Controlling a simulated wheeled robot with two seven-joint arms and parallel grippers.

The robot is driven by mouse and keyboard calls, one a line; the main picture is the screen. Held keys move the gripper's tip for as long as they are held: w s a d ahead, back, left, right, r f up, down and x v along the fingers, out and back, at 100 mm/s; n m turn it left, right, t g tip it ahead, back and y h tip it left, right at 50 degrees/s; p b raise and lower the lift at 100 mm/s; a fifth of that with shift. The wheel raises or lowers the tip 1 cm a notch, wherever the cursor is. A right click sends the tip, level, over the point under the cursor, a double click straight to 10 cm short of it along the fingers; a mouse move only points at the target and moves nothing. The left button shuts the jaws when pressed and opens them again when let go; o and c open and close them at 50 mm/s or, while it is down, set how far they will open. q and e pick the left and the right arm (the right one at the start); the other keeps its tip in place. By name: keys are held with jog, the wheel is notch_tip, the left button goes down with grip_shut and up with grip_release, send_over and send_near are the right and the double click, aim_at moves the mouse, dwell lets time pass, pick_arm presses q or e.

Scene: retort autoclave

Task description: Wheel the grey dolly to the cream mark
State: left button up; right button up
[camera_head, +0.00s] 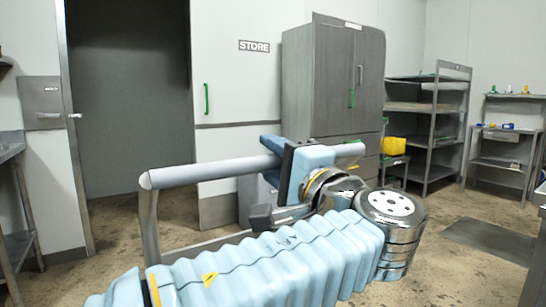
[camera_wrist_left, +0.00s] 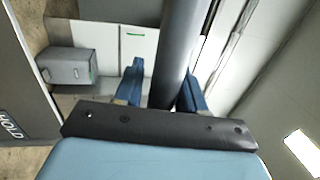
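The grey dolly shows as its round push bar (camera_head: 205,172) with a bent post at the left; its deck is hidden behind my blue-sleeved left arm or out of frame. My left gripper (camera_head: 268,162) is at the bar, with one blue finger above it and one below. In the left wrist view the bar (camera_wrist_left: 177,55) runs between the two fingers of the gripper (camera_wrist_left: 160,85), with a narrow gap beside the left finger. The gripper looks open around the bar. I cannot see the cream mark. My right gripper is not in view.
A tall grey cabinet (camera_head: 325,85) and a STORE-marked wall (camera_head: 235,75) stand behind the bar. A dark doorway panel (camera_head: 130,100) is at the left. Shelving (camera_head: 425,110) and a yellow bin (camera_head: 393,146) are at the back right. Open floor (camera_head: 430,270) shows at right, with a dark mat (camera_head: 490,240).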

pick_arm(q)
jog(key=shift+o, duration=0.9)
jog(key=v, duration=1.3)
jog(key=shift+s+d, duration=0.2)
jog(key=shift+s, duration=0.1)
